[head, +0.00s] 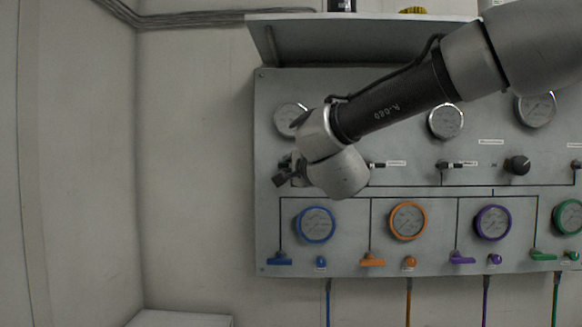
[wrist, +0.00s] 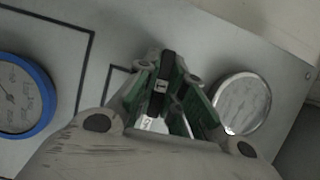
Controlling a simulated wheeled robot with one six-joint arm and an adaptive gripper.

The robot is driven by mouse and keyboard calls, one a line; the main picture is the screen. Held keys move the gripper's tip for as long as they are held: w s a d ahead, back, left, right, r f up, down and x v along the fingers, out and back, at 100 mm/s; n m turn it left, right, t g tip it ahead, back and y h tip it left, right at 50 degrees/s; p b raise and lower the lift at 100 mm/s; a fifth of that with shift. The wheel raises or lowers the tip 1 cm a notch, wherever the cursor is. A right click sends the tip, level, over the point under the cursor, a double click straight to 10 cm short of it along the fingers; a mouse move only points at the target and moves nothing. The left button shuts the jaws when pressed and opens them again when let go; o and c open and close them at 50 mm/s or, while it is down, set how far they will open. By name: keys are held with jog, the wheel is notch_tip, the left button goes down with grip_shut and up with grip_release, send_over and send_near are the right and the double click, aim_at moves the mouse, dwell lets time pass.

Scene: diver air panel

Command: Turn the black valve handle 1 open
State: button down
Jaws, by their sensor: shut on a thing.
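The black valve handle 1 (wrist: 162,84) shows in the wrist view as a narrow dark bar with a small label reading 1. My gripper (wrist: 168,92), with green finger parts, is shut on it, one finger on each side. In the head view my gripper (head: 287,173) is at the left end of the grey panel (head: 264,120), below the leftmost grey gauge. There my wrist hides most of the handle, and its turn angle cannot be read.
Two more black handles (head: 376,165) (head: 452,165) and a black round knob (head: 517,165) lie to the right. Below are the blue gauge (head: 316,224), blue handle (head: 279,259) and other coloured gauges. A shelf (head: 300,22) juts out above. The wall at left is clear.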

jog(key=n+g+h, duration=0.1)
jog(key=n, duration=0.2)
jog(key=shift+n, duration=0.3)
jog(key=n+g+h, duration=0.1)
jog(key=n, duration=0.1)
jog(key=shift+n+h, duration=0.3)
jog(key=shift+n, duration=0.1)
jog(key=n+h, duration=0.1)
jog(key=n, duration=0.2)
jog(key=shift+g+h, duration=0.4)
jog(key=shift+n+h, duration=0.8)
jog(key=shift+n, duration=0.3)
jog(key=c, duration=1.5)
grip_release()
